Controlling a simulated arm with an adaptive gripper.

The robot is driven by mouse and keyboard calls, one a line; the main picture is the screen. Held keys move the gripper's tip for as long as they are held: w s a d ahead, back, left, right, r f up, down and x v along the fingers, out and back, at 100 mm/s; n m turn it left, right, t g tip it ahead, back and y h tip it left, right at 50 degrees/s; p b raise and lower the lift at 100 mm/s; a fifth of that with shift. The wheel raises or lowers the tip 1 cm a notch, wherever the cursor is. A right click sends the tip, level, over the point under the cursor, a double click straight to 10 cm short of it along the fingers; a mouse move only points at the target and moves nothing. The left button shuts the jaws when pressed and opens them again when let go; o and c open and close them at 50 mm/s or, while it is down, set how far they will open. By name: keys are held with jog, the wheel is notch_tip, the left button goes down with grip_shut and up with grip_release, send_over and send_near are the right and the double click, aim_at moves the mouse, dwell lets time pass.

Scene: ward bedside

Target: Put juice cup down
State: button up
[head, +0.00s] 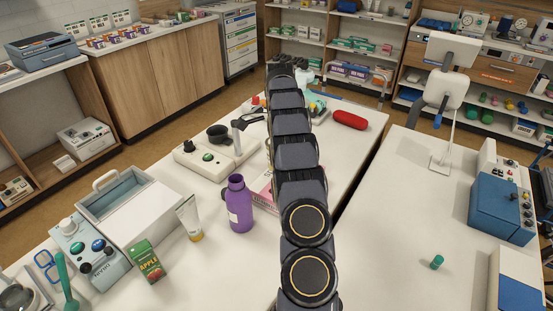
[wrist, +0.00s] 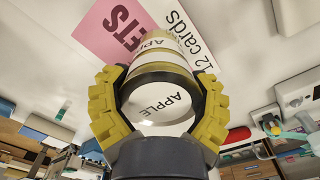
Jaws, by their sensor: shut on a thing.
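My gripper (wrist: 160,82) has its yellow padded fingers closed around the juice cup (wrist: 165,102) in the wrist view, one finger on each side. The cup is pale with an olive-yellow band and shows the word APPLE. Beyond it lies a pink-and-white card box (wrist: 120,30) on the white table. I cannot tell whether the cup touches the box or table.
A purple bottle (head: 239,205), white tube (head: 189,218) and green apple carton (head: 146,261) stand left of my arm. A red case (head: 349,119) lies beyond, to the right. A small green bottle (head: 437,262) is on the right table.

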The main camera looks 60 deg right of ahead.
jog(key=shift+w+d+f, duration=0.15)
jog(key=shift+f, duration=0.15)
jog(key=shift+w+d+f, duration=0.1)
jog(key=shift+f, duration=1.45)
jog(key=shift+f, duration=0.15)
jog(key=o, duration=1.2)
jog(key=shift+c, duration=0.2)
jog(key=shift+r, duration=3.85)
